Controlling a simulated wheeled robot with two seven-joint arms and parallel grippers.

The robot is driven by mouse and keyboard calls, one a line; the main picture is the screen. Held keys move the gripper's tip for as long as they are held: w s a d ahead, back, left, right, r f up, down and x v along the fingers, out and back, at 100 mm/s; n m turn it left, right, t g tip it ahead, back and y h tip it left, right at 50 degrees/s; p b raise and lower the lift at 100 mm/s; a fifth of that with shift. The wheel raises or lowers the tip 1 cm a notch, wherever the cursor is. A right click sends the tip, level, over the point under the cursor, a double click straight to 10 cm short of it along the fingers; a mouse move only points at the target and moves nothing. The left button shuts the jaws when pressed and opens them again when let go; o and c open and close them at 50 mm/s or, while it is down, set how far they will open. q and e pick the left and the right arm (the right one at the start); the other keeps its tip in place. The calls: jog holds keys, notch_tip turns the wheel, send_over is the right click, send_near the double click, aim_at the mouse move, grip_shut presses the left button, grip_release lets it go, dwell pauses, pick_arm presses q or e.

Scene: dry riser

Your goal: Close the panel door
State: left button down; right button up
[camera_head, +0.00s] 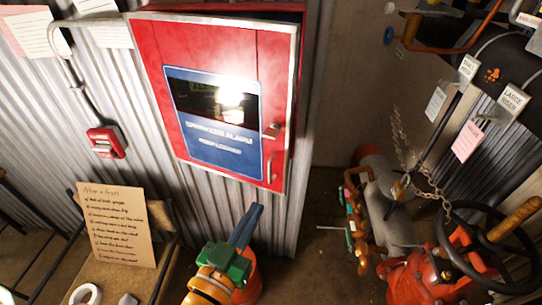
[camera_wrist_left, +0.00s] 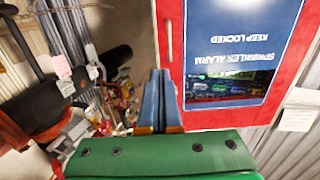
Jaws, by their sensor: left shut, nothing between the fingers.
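The panel door (camera_head: 225,50) is red with a blue "Sprinkler Alarm, Keep Locked" sign and a dark window, on a red wall box. Its right edge has a small latch (camera_head: 271,131) and a handle (camera_head: 269,171). A dark strip of the box shows behind its top and right edges; I cannot tell if it sits fully flush. My left gripper (camera_head: 258,208) is below the door's lower right corner, apart from it, with blue fingers together and empty. In the left wrist view, the door (camera_wrist_left: 200,110) appears upside down, beside and beyond the shut fingers (camera_wrist_left: 160,74). My right gripper is not in view.
A red pull station (camera_head: 106,142) is on the corrugated wall at left. A cardboard note (camera_head: 116,225) stands below it. Red valves with a black handwheel (camera_head: 490,250), pipes and a chain (camera_head: 425,185) crowd the right. Open floor shows right of the box.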

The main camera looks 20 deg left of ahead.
aim_at(286, 163)
pick_arm(q)
jog(key=w, duration=0.4)
jog(key=w+d, duration=0.1)
jog(key=w, duration=0.6)
jog(key=shift+w+d+r, duration=0.1)
jog(key=shift+w+d, duration=0.05)
jog(key=shift+w, duration=0.25)
jog(key=shift+w+d, duration=0.1)
jog(key=shift+w, duration=0.4)
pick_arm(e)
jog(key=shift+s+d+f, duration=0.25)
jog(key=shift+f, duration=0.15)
